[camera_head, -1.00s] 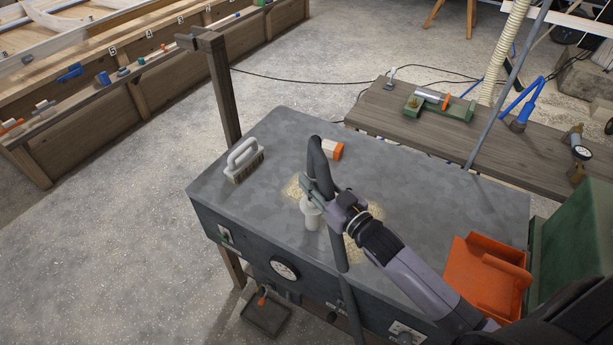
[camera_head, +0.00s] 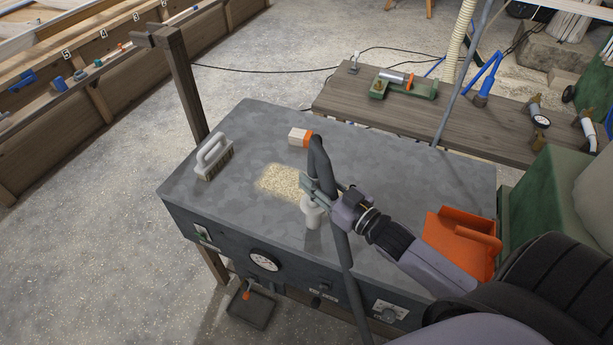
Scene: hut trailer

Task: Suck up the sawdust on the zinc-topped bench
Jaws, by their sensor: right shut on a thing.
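The zinc-topped bench (camera_head: 400,195) is grey, with a dark front panel of dials and switches. A pale patch of sawdust (camera_head: 279,181) lies on the middle of its top. My right gripper (camera_head: 312,184) is shut on a suction hose (camera_head: 320,160), dark and curved, with a pale nozzle (camera_head: 312,213) pointing down. The nozzle is just right of and in front of the visible sawdust; I cannot tell whether it touches the top. The gripper and hose may hide some sawdust. My left gripper is not in view.
A white-handled brush (camera_head: 214,157) stands at the bench's left. A small orange-and-wood block (camera_head: 300,137) lies behind the sawdust. An orange dustpan (camera_head: 462,243) is at the right by a green box (camera_head: 540,190). A wooden post (camera_head: 185,90) rises behind the left corner.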

